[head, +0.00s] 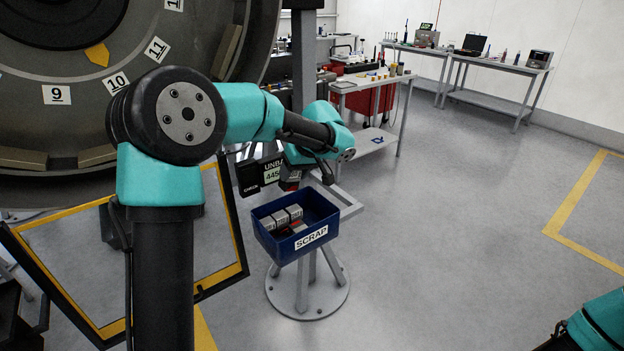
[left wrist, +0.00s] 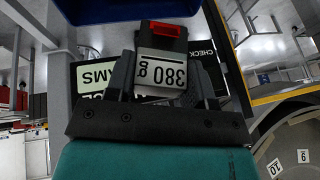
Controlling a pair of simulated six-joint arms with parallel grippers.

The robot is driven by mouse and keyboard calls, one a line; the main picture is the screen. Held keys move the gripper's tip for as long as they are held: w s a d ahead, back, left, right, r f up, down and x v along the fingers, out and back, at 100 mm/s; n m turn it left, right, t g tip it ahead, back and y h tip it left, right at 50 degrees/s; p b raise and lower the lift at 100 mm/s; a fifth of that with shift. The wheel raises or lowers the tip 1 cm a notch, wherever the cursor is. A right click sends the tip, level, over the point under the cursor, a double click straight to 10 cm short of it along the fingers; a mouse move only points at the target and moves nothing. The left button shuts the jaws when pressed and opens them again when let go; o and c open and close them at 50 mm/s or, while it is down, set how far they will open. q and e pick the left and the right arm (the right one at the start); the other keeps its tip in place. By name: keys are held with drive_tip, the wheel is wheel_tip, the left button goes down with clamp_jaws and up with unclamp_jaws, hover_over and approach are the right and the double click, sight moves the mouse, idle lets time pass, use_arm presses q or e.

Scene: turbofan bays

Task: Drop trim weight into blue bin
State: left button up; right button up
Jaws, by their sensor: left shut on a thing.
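The blue bin (head: 277,243), labelled SCRAP, stands on a grey pedestal and holds several grey-white blocks and a red-and-black piece. Part of its blue wall shows at the top of the left wrist view (left wrist: 130,11). My left gripper (head: 290,184) is just above the bin's back edge, pointing down. In the left wrist view it is shut on the trim weight (left wrist: 162,70), a grey block marked 380 g with a red-and-black end. In the head view the weight is mostly hidden by the gripper. My right gripper is out of view; only a teal part of that arm shows.
A dark readout panel (head: 260,172) stands close behind the bin. The large turbofan ring (head: 60,95) with numbered tags fills the upper left. A yellow-edged frame (head: 240,225) is left of the bin. Floor to the right is clear. Benches stand at the back.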

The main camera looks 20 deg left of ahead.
sight(292, 189)
use_arm(q)
drive_tip(key=shift+a+n, duration=0.4)
drive_tip(key=shift+a, duration=0.05)
drive_tip(key=shift+f, duration=3)
drive_tip(key=o, duration=1.2)
drive_tip(key=shift+o, duration=0.2)
drive_tip(key=shift+d, duration=0.1)
drive_tip(key=v, duration=1.7)
drive_tip(key=shift+w+r, duration=0.25)
